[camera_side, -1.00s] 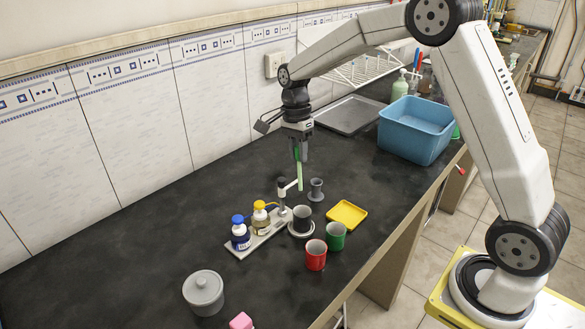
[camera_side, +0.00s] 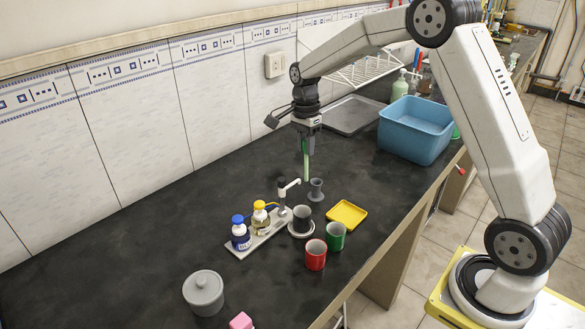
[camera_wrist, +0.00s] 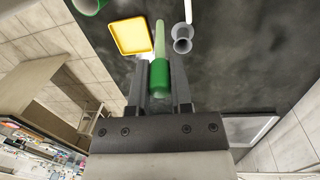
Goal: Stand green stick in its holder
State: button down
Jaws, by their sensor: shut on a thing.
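My gripper (camera_side: 305,140) is shut on the green stick (camera_side: 307,168), which hangs upright above the bench in the side view. In the wrist view the stick's dark green grip (camera_wrist: 160,78) sits between the fingers, with its paler shaft (camera_wrist: 160,42) pointing away. The small grey flared holder (camera_side: 316,190) stands on the dark bench, just right of and below the stick's lower end. The holder (camera_wrist: 182,40) also shows in the wrist view, right of the stick. The stick and the holder look apart.
A rack with blue-capped (camera_side: 240,235) and yellow-capped (camera_side: 260,218) bottles and a white spout (camera_side: 289,185) stands left of the holder. A dark cup (camera_side: 302,218), green cup (camera_side: 336,236), red cup (camera_side: 316,256) and yellow tray (camera_side: 347,214) are nearby. A blue tub (camera_side: 415,135) stands behind right.

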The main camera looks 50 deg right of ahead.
jog(key=w+d+f+m+t, duration=0.1)
jog(key=d, duration=0.6)
jog(key=shift+w+h, duration=0.2)
jog(key=shift+h, duration=0.2)
jog(key=shift+f, duration=0.15)
jog(key=shift+f, duration=1.95)
jog(key=shift+f, duration=2.95)
dwell(1.8)
